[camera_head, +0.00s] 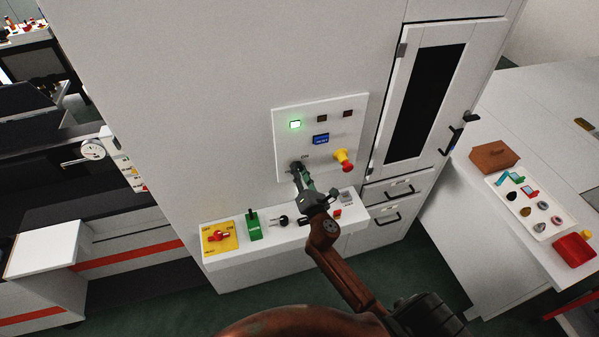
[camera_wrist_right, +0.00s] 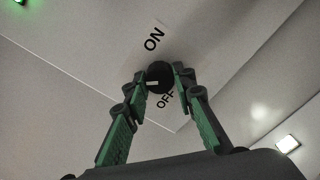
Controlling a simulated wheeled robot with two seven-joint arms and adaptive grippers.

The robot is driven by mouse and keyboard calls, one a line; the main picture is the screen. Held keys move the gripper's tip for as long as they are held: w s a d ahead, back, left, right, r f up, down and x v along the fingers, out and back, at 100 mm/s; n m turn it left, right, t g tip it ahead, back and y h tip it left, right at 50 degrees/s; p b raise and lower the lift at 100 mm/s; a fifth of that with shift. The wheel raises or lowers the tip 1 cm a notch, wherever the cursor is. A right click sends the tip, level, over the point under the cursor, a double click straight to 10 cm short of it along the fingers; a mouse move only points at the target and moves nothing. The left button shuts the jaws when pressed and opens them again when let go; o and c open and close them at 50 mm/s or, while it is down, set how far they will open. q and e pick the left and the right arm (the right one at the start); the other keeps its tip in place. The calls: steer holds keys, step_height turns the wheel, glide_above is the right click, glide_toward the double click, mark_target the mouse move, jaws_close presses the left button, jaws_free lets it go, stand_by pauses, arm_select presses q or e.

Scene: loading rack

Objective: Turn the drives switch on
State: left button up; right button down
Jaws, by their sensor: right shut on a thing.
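The drives switch (camera_wrist_right: 160,76) is a round black knob with a pale pointer mark on the white control panel (camera_head: 285,130). In the right wrist view the ON label is above it and the OFF label is below it. My right gripper (camera_wrist_right: 164,82) has its two green-and-black fingers closed around the knob from both sides. In the head view my right gripper (camera_head: 298,170) reaches the lower left of the panel and covers most of the knob. The exact pointer direction is hard to tell. My left gripper is not in view.
A green lamp (camera_head: 295,125) is lit on the panel. A red emergency button (camera_head: 344,158) sits right of the switch. A shelf below carries a yellow-plated red switch (camera_head: 219,238) and a green block (camera_head: 254,225). A side table (camera_head: 548,170) stands at right.

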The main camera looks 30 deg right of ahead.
steer(key=shift+m, duration=3.8)
steer(key=c, duration=1.6)
jaws_free()
steer(key=shift+s, duration=0.1)
steer(key=v, duration=1.2)
